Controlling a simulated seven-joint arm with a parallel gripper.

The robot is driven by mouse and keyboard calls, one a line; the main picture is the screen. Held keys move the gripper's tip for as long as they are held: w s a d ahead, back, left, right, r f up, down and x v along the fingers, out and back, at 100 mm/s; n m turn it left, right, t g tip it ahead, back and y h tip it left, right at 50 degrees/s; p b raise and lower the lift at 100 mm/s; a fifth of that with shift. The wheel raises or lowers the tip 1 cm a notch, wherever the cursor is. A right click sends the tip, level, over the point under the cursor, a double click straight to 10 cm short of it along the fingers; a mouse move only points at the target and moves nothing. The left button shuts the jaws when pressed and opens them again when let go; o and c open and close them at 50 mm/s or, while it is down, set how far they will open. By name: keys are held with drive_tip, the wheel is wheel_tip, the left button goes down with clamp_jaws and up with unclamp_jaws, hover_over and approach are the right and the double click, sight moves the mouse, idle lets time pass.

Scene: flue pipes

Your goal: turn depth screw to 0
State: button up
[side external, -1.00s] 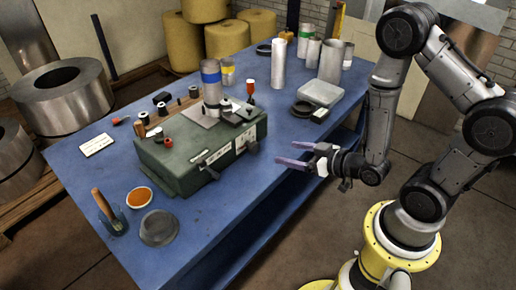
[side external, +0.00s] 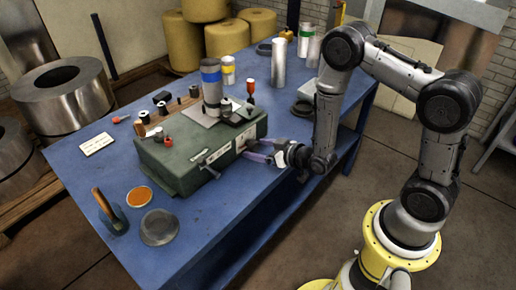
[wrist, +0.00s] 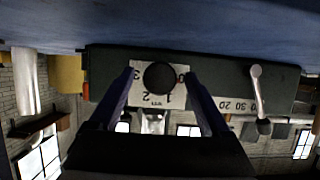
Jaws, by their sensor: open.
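The depth screw (wrist: 160,76) shows in the wrist view as a round dark knob on a pale dial plate (wrist: 151,98). The plate carries the digits 1, 2 and 3, with another mark partly covered near the right finger. My gripper (side external: 254,149) is open at the front face of the green machine (side external: 180,165). In the wrist view its two fingers (wrist: 159,77) stand on either side of the knob, with gaps visible between them and it. I cannot tell which digit the screw is set to.
A lever (wrist: 258,95) with a printed scale (wrist: 233,105) sits to the right of the dial in the wrist view.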

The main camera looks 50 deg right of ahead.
drive_tip(key=shift+w, duration=0.25)
clamp_jaws()
drive_tip(key=shift+n+h, duration=0.4)
drive_tip(key=shift+n, duration=0.1)
unclamp_jaws()
drive_tip(key=shift+s, duration=0.1)
drive_tip(key=v, duration=1.3)
drive_tip(key=shift+s, duration=0.35)
